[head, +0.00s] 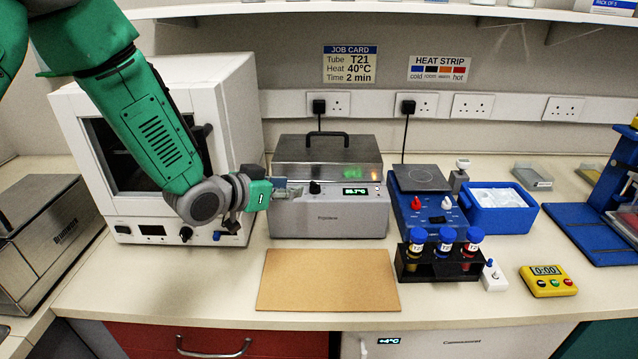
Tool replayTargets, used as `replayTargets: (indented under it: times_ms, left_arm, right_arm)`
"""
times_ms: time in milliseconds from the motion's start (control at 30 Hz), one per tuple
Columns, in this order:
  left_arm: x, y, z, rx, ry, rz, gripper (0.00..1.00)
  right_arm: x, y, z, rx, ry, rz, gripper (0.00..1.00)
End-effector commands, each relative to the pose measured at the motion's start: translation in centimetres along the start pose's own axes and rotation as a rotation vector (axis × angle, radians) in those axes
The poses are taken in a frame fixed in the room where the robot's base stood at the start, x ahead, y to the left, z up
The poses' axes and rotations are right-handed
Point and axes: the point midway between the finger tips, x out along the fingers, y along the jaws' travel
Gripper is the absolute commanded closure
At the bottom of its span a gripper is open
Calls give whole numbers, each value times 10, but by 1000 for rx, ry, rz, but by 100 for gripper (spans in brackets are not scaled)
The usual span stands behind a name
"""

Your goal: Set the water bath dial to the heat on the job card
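The water bath (327,219) is a steel box with a handled lid at the back of the bench. Its black dial (315,187) is on the front panel, left of a small lit display (356,191) that seems to read about 35.7°C. The job card (349,64) on the wall says Tube T21, Heat 40°C, Time 2 min. My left gripper (293,190) is in front of the panel's left part, its fingertips pointing right, just left of the dial. I cannot tell if it touches the dial or how far its fingers are apart. My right gripper is out of view.
A white oven (235,110) stands behind my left arm. A tan mat (327,282) lies clear in front of the bath. Right of it are a blue hotplate stirrer (432,215), a black tube rack (437,268), a blue ice tub (500,218) and a yellow timer (548,282).

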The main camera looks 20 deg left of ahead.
Motion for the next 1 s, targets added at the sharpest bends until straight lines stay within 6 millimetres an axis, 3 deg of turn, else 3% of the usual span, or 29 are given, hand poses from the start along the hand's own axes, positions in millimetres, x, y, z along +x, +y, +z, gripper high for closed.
replayTargets:
  times_ms: [200, 433, 600, 900, 933, 1000]
  left_arm:
    - [50, 2, 0, 2, -1, 1, 68]
    - [88, 5, -2, 5, -2, -1, 68]
    - [101, 5, -2, 5, -3, -1, 68]
    - [100, 1, 0, 0, -1, -1, 68]
    - [100, 1, 0, 0, 0, -1, 76]
    - [100, 1, 0, 0, 0, -1, 100]
  right_arm:
    - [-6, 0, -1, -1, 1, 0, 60]
    - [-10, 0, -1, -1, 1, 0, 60]
    - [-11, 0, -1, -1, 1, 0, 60]
    - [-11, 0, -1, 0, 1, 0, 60]
    - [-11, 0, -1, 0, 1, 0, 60]
    - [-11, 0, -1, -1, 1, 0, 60]
